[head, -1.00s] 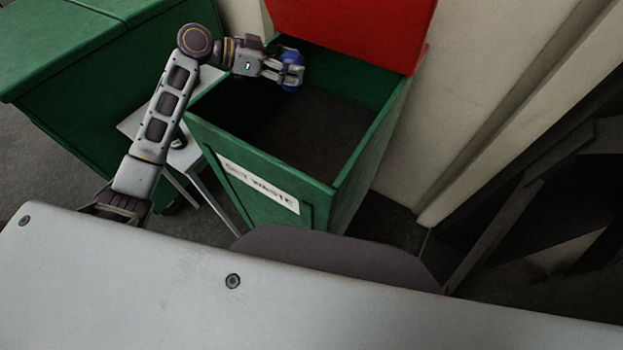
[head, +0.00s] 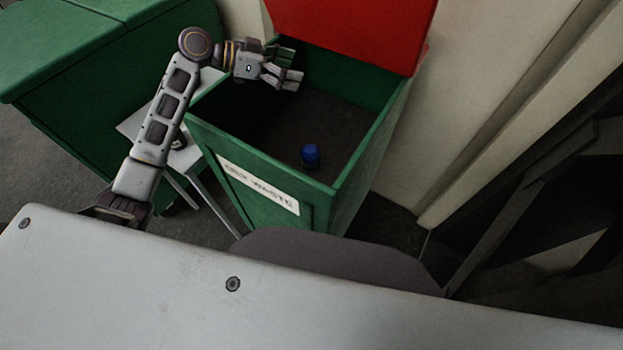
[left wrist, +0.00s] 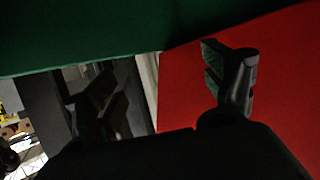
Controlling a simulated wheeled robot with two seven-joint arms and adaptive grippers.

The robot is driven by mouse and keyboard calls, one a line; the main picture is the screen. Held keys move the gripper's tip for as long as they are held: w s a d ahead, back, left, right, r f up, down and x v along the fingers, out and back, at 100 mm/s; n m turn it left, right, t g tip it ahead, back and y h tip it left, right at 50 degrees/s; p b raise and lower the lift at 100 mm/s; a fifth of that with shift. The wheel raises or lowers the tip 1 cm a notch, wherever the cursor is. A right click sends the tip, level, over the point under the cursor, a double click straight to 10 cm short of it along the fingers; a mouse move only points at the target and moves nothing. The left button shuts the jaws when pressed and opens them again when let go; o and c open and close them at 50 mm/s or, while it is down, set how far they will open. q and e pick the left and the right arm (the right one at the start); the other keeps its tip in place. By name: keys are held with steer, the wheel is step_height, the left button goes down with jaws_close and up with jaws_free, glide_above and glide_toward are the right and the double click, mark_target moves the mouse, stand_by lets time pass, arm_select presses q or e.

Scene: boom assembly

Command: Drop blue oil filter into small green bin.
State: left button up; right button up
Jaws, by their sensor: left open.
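The blue oil filter (head: 310,155) is inside the small green bin (head: 262,166), near its front right inner corner, apart from my gripper. Whether it rests on the bin's floor or is still falling I cannot tell. My left gripper (head: 292,68) is open and empty over the back left part of the bin opening. In the left wrist view its spread fingers (left wrist: 170,90) show with nothing between them. My right gripper is not in view.
The bin's red lid (head: 350,28) stands open at the back. A larger green bin (head: 70,70) is at the left, with a small light table (head: 135,125) beside it. A pale wall (head: 470,100) rises to the right.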

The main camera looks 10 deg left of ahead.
arm_select(q)
steer(key=v, duration=1.2)
stand_by(1.1)
